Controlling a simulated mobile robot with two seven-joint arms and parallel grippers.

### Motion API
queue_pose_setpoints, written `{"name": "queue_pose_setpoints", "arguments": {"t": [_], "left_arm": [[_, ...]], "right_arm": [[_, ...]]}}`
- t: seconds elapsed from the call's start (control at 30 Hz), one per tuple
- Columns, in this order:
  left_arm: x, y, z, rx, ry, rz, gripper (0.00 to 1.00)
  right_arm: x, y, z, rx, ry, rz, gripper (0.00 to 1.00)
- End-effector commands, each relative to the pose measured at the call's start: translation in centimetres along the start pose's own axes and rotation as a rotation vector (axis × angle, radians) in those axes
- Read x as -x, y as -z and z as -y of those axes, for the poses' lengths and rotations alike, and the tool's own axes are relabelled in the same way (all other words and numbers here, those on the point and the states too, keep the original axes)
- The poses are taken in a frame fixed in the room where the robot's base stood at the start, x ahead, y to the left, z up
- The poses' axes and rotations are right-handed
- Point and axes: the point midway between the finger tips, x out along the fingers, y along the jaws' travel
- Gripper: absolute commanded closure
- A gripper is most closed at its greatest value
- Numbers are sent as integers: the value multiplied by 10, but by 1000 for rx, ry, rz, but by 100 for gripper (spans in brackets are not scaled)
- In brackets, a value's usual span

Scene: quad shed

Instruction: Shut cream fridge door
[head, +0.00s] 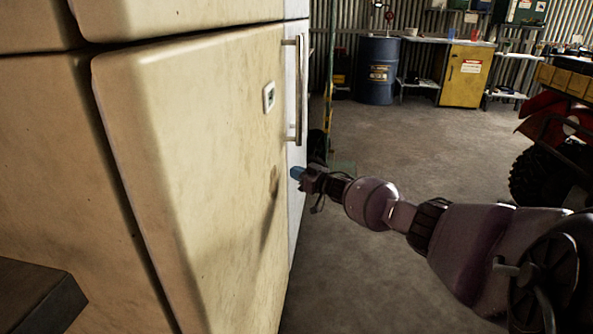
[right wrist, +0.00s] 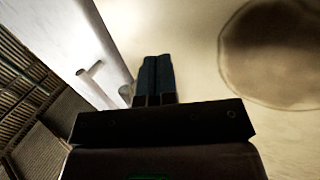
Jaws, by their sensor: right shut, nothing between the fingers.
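The cream fridge door (head: 185,170) fills the left of the head view, with a small badge (head: 269,97) near its far edge. A dark seam runs between the door and the cream body (head: 55,170); I cannot tell how far the door stands open. My right gripper (head: 297,173) is shut and empty by the door's far edge, its blue fingertips pointing toward it. Contact is unclear. In the right wrist view the closed fingers (right wrist: 157,75) lie in front of the cream surface (right wrist: 200,70), with a dark rounded shadow at right. My left gripper is not in view.
A white panel with a long vertical handle (head: 299,90) stands just beyond the cream door. A dark slab (head: 35,295) juts in at bottom left. A blue barrel (head: 378,72), yellow cabinet (head: 463,75) and red vehicle (head: 555,130) stand farther off. The grey floor between is clear.

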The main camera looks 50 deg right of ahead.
Motion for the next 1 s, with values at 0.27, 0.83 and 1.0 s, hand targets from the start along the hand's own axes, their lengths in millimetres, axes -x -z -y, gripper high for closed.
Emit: {"name": "queue_pose_setpoints", "arguments": {"t": [0.27, 0.83, 1.0], "left_arm": [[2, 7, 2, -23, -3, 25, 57], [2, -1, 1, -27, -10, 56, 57], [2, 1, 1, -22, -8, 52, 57]], "right_arm": [[50, 1, -28, 2, -3, 2, 100], [91, -4, -50, 0, -2, 5, 100], [91, -4, -50, 0, -2, 6, 100]]}}
